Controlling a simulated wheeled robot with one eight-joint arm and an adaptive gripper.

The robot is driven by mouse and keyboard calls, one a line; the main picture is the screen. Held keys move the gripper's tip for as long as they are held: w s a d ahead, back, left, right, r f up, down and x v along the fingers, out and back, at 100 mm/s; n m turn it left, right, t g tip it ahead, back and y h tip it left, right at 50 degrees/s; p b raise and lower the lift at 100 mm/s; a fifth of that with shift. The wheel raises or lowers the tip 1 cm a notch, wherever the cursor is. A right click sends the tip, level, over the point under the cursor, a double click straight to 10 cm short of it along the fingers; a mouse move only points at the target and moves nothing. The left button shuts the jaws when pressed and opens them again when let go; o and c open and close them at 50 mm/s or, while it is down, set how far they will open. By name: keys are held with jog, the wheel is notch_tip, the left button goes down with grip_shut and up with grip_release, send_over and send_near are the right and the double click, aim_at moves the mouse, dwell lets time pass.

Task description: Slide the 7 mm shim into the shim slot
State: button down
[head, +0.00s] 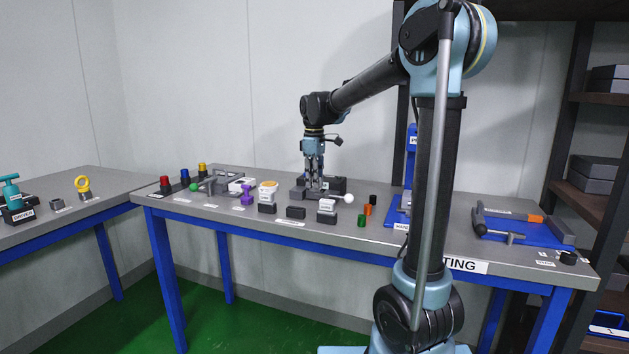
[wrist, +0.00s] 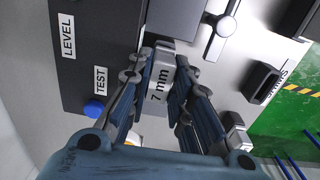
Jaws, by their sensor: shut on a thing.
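My gripper (head: 314,186) is over the dark fixture (head: 333,184) in the middle of the table. In the wrist view my gripper (wrist: 168,88) has its fingers on both sides of a grey block marked "7 mm", the 7 mm shim (wrist: 160,78). The shim's far end is at the edge of the dark fixture (wrist: 105,30), which bears LEVEL and TEST labels. The slot opening is hidden behind the shim and fingers, so I cannot tell whether the shim is inside it.
A lever with a white knob (head: 349,198) sticks out right of my gripper. An empty black holder (head: 295,212) stands in front, between a holder with a pale block (head: 327,206) and another with a labelled block (head: 267,194). A blue button (wrist: 94,109) is beside TEST.

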jog(key=shift+f, duration=0.3)
jog(key=c, duration=1.4)
grip_release()
jog(key=shift+o, duration=0.2)
jog(key=shift+r, duration=3.9)
